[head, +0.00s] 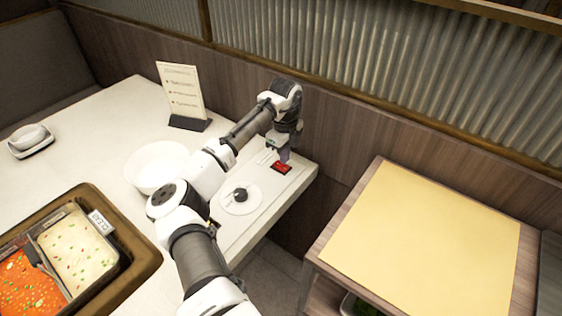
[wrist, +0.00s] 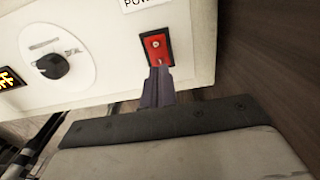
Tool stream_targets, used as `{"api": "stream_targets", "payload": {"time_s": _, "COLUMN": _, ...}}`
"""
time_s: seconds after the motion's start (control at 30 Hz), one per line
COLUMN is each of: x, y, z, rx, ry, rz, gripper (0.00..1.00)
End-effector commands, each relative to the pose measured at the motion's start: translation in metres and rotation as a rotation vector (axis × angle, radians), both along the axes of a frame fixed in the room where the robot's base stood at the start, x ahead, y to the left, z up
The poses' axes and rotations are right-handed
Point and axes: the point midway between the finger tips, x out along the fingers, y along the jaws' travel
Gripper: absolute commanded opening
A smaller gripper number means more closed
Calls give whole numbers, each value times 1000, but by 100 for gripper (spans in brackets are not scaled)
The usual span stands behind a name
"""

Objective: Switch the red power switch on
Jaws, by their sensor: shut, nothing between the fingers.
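The red power switch (wrist: 156,46) sits in a black frame on the white panel (wrist: 100,85), below a partly cut-off label with the letters "POW". In the head view the red switch (head: 281,167) is near the right end of the white counter. My gripper (wrist: 158,70) is shut and empty, with its fingertips at the lower edge of the switch. They look to be at or very close to it; I cannot tell if they touch. In the head view my gripper (head: 284,156) points down just behind the switch.
A black knob (wrist: 52,66) on a white round plate is left of the switch, with a lit display (wrist: 8,79) beyond it. A menu stand (head: 183,97), a white bowl (head: 158,166) and a food tray (head: 140,240) are on the counter. A yellow-topped table (head: 420,240) stands right, across a gap.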

Motion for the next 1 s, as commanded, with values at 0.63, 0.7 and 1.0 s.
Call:
{"api": "stream_targets", "payload": {"time_s": 0.63, "x": 0, "y": -1, "z": 44, "rx": -1, "ry": 0, "rz": -1, "gripper": 0}}
{"api": "stream_targets", "payload": {"time_s": 0.7, "x": 0, "y": -1, "z": 44, "rx": -1, "ry": 0, "rz": -1, "gripper": 0}}
{"api": "stream_targets", "payload": {"time_s": 1.0, "x": 0, "y": 0, "z": 44, "rx": -1, "ry": -1, "rz": 0, "gripper": 0}}
